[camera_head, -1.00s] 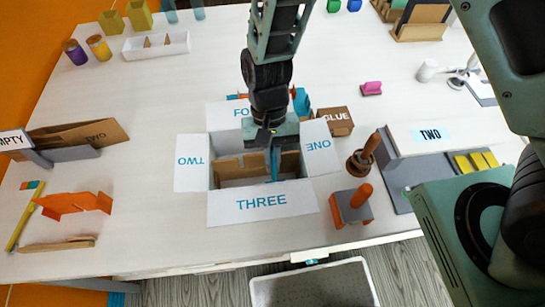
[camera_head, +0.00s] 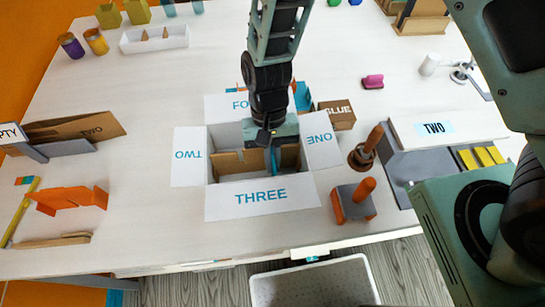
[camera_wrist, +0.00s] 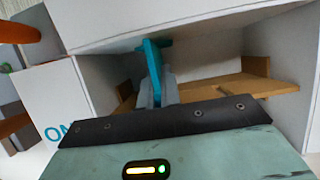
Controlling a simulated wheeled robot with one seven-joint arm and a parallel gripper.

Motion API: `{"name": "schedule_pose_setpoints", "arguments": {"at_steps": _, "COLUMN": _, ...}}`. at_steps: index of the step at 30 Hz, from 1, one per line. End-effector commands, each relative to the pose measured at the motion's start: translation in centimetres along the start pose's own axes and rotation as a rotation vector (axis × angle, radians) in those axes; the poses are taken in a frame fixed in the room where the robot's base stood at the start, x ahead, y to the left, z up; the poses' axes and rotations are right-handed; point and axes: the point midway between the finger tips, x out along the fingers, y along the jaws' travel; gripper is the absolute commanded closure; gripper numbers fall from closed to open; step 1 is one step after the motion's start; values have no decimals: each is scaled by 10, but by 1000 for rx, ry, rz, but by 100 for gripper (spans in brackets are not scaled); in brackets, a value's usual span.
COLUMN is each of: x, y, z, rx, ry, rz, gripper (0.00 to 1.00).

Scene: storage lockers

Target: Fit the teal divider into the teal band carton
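The white carton (camera_head: 260,198) stands open on the table, its flaps spread and lettered in teal. My gripper (camera_head: 273,150) reaches down into it from above. A thin teal piece, apparently the teal divider (camera_head: 274,161), is between my grey fingers and inside the carton. In the wrist view the teal divider (camera_wrist: 152,56) stands upright between the closed fingers (camera_wrist: 157,90), its top bent to the side. Brown cardboard pieces (camera_head: 228,163) stand inside the carton; they also show in the wrist view (camera_wrist: 230,87). The divider's lower part is hidden.
A brown GLUE box (camera_head: 336,115) and a teal item (camera_head: 302,97) stand behind the carton. An orange-handled block (camera_head: 354,203) and a round wooden-handled tool (camera_head: 364,156) are close at its right. An orange folded piece (camera_head: 70,199) lies left. Table between is clear.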

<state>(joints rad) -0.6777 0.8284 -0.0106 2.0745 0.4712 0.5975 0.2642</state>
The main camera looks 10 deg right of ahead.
Motion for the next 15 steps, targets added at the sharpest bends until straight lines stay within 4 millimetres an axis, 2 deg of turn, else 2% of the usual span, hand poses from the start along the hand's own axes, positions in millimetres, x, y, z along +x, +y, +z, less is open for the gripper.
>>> {"name": "schedule_pose_setpoints", "arguments": {"at_steps": 15, "x": 10, "y": 0, "z": -4, "rx": 0, "ry": 0, "rz": 0, "gripper": 100}}
